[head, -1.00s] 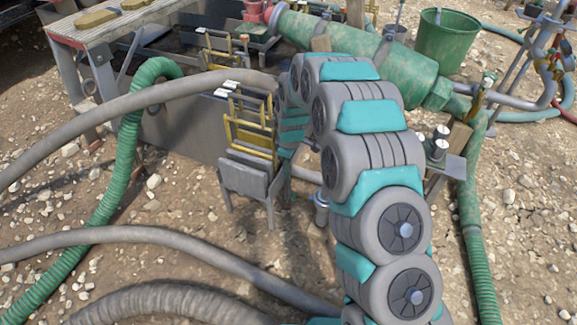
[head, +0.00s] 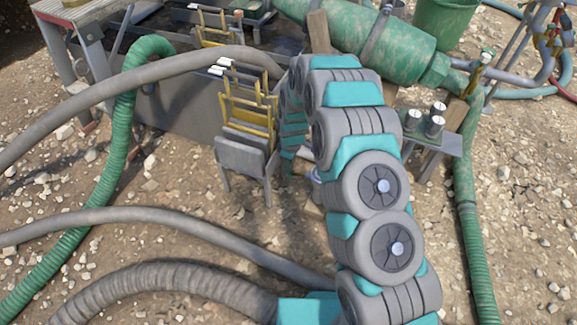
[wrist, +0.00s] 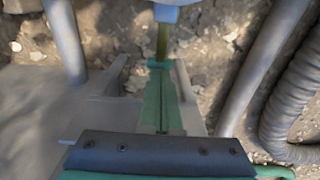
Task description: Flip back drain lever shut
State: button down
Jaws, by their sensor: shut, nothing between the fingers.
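In the wrist view my gripper (wrist: 161,66) is shut and empty, its narrow green fingers pointing to the top of the picture. Just beyond the fingertips is a thin brownish-yellow bar (wrist: 162,42), which looks like the drain lever. It runs up to a pale blue-grey fitting (wrist: 168,4), cut off by the top edge. I cannot tell whether the fingertips touch the bar. In the head view a small grey fitting (head: 313,178) shows partly behind my arm, low by the tank. My gripper and the lever are hidden there.
The grey tank (head: 185,110) stands behind a stand with yellow frames (head: 248,110). A grey hose (head: 130,215) and a ribbed hose (head: 160,278) lie in front. In the wrist view a grey leg (wrist: 64,38) is left and a ribbed hose (wrist: 293,100) right.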

notch_tip(320, 180, down, 2)
jog(key=shift+f+b, duration=0.1)
jog(key=shift+b, duration=0.75)
jog(key=shift+r, duration=0.2)
jog(key=shift+r, duration=1.45)
notch_tip(320, 180, up, 7)
jog(key=shift+d+f, duration=0.2)
